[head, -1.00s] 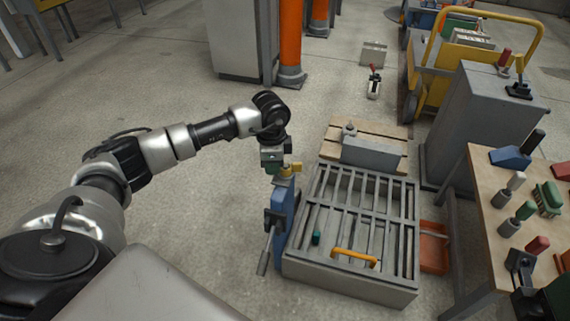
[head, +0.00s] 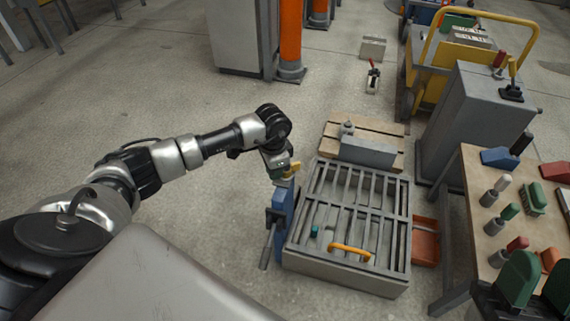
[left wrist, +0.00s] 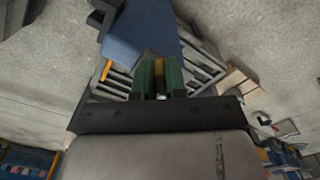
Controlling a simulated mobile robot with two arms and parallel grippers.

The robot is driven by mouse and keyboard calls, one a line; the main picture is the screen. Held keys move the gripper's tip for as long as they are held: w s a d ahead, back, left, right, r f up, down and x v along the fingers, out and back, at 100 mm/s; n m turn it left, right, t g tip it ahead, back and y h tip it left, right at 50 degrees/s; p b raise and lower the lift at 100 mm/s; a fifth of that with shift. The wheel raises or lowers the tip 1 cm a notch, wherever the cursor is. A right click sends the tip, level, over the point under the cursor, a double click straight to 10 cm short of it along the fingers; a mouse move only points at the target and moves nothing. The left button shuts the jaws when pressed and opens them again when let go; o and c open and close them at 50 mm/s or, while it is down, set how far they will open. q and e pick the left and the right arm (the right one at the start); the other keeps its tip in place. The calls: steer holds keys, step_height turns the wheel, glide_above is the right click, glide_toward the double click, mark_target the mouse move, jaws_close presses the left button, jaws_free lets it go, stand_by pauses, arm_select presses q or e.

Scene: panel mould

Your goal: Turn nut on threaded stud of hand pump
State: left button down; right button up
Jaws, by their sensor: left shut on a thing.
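The blue hand pump (head: 285,206) stands upright at the left side of a grey slatted frame, with a grey lever on its side. The yellow nut (head: 294,168) is at the pump's top. My left gripper (head: 283,174) is above the pump, shut on the nut. In the left wrist view, the green fingers (left wrist: 159,80) have the yellow nut (left wrist: 159,70) between them, with the blue pump body (left wrist: 142,28) beyond. The stud's thread is hidden. My right gripper (head: 538,284) shows at the lower right, its green fingers apart and empty.
The grey slatted frame (head: 345,275), with an orange handle (head: 349,251), is close right of the pump. A workbench (head: 484,235) with tools stands farther right, near a grey cabinet (head: 480,110). The floor left of the pump is clear.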

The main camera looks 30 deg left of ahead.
arm_select(q)
steer(key=p, duration=0.2)
steer(key=shift+d+r+n+p, duration=0.15)
steer(key=shift+r+n+p, duration=0.15)
steer(key=shift+p, duration=0.1)
steer(key=shift+w+p, duration=0.1)
steer(key=shift+p, duration=0.65)
arm_select(e)
steer(key=w+f+g+h, duration=0.3)
steer(key=w+f+g, duration=0.3)
steer(key=g, duration=0.3)
arm_select(q)
steer(key=shift+d+n+p, duration=0.1)
steer(key=shift+n+p, duration=0.2)
steer(key=shift+p, duration=0.4)
steer(key=shift+f+p, duration=0.1)
steer(key=shift+p, duration=0.65)
arm_select(e)
steer(key=s+d+f+g+h, duration=0.2)
steer(key=s+f+g+h, duration=0.1)
steer(key=f+g, duration=0.4)
step_height(320, 180, down, 2)
steer(key=shift+d+m+g, duration=0.2)
steer(key=shift+m+g, duration=0.1)
steer(key=shift+g, duration=0.1)
steer(key=shift+s, duration=0.1)
